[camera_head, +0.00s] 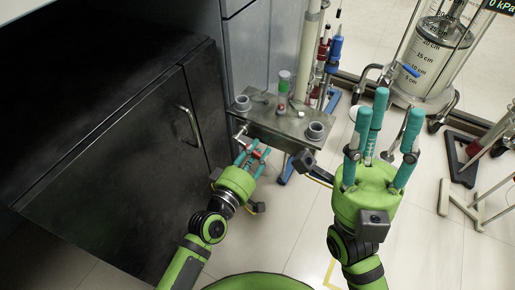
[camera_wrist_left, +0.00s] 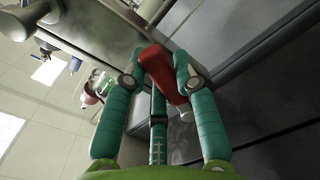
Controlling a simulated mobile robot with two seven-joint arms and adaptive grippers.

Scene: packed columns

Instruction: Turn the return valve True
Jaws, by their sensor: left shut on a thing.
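The red valve handle (camera_wrist_left: 160,72) sits between the teal fingers of my left gripper (camera_wrist_left: 158,70) in the left wrist view. In the head view, my left gripper (camera_head: 253,150) is shut on this red handle (camera_head: 256,154) at the front left of a metal manifold box (camera_head: 275,123). The fingers partly cover the handle, and its valve body is mostly hidden. I see no label naming it as the return valve. My right gripper (camera_head: 384,115) is open and empty, its fingers pointing up, to the right of the box.
A black cabinet (camera_head: 110,170) with a metal handle (camera_head: 188,126) stands close to the left. Tubes and a green-capped indicator (camera_head: 283,88) rise from the box. A clear graduated column (camera_head: 435,60) stands at the back right. Tiled floor (camera_head: 430,245) is free at lower right.

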